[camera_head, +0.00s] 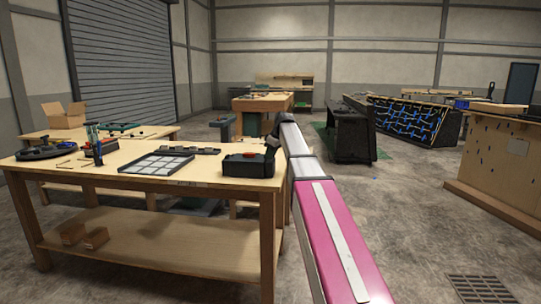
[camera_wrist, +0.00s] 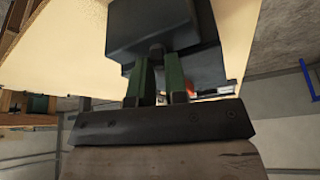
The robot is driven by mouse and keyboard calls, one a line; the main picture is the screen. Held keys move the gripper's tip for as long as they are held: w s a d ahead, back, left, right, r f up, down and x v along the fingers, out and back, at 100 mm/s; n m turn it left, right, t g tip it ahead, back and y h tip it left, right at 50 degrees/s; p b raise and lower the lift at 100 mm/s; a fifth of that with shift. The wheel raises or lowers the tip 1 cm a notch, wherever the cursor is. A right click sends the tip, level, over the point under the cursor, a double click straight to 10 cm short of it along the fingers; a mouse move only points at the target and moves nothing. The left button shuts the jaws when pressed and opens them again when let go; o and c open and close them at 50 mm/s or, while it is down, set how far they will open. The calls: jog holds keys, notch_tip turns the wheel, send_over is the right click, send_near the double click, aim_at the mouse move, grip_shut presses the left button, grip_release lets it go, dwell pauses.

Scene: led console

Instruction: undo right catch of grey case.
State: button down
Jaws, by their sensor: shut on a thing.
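The dark grey case (camera_head: 247,166) lies at the right end of the near workbench, with a small red part on its upper side. My gripper (camera_head: 271,142) is at the case's right end in the head view, reached by my white and magenta arm. In the wrist view a dark block, seemingly the case (camera_wrist: 165,27), fills the top. The green-sided fingers of my gripper (camera_wrist: 160,64) reach up to it, close together around a small dark nub that seems to be the catch. The fingers hide most of the nub, so its angle cannot be told.
The workbench (camera_head: 120,183) also bears a tray with grey squares (camera_head: 157,163), a flat black rack (camera_head: 193,150), and a black ring-like item (camera_head: 47,152) at left. Open floor (camera_head: 420,235) lies right of the bench. A dark cabinet (camera_head: 351,135) stands behind my arm.

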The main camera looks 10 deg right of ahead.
jog(key=m+h, duration=0.1)
jog(key=m, duration=0.2)
jog(key=m+t+h, duration=0.1)
jog(key=m, duration=0.2)
jog(key=shift+a+m+t, duration=0.1)
jog(key=shift+m+t, duration=0.2)
jog(key=m+h, duration=0.2)
jog(key=m, duration=0.4)
dwell(0.4)
jog(key=c, duration=1.1)
grip_release()
jog(key=shift+c, duration=0.2)
jog(key=v, duration=1)
jog(key=shift+s+a+r, duration=0.25)
jog(key=shift+a+r, duration=0.05)
